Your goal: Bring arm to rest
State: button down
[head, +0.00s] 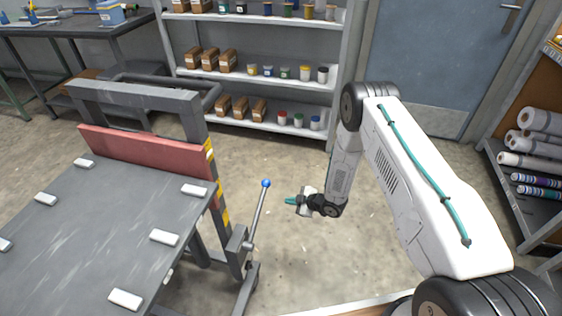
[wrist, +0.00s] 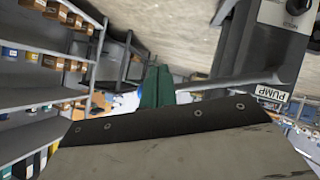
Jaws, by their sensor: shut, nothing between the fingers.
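My gripper (head: 291,201) is in the middle of the head view, pointing left, with teal fingertips shut and empty. My white arm reaches to it from the lower right. The press (head: 150,93) stands to the left, with a red board (head: 140,150) under its grey frame. A lever with a blue ball knob (head: 266,183) stands at the press's right side. My gripper is a short way right of this lever and apart from it in the head view. In the wrist view, the green fingers (wrist: 157,88) show closed together in the middle.
A grey table (head: 85,225) with several white blocks lies at the left. Shelves (head: 265,78) with boxes and jars stand behind, beside a blue door (head: 428,50). A rack of rolls (head: 540,150) stands at the right. Floor around my gripper is clear.

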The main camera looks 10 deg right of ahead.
jog(key=s+d+f+m+g+h, duration=0.3)
jog(key=s+d+f+m+h, duration=0.15)
jog(key=d, duration=0.25)
jog(key=s+d+r+m+g+h, duration=0.2)
jog(key=s+d+r, duration=0.1)
jog(key=r, duration=0.7)
jog(key=s+d+r+m+g+h, duration=0.2)
jog(key=s+d+r, duration=0.1)
jog(key=r, duration=0.8)
jog(key=s+d+r+m+g+h, duration=0.2)
jog(key=s+d+r+m+h, duration=0.15)
jog(key=r, duration=0.65)
jog(key=s+a+r+m+t+y, duration=0.1)
jog(key=s+a+r+m, duration=0.1)
jog(key=s+r, duration=1.2)
jog(key=s+a+r+m+t+y, duration=0.1)
jog(key=s+a+r+y, duration=0.1)
jog(key=s+r, duration=1.1)
notch_tip(320, 180, up, 4)
jog(key=shift+s+a+r+m+t, duration=0.2)
jog(key=shift+s+a+m+t, duration=0.15)
jog(key=shift+a, duration=0.4)
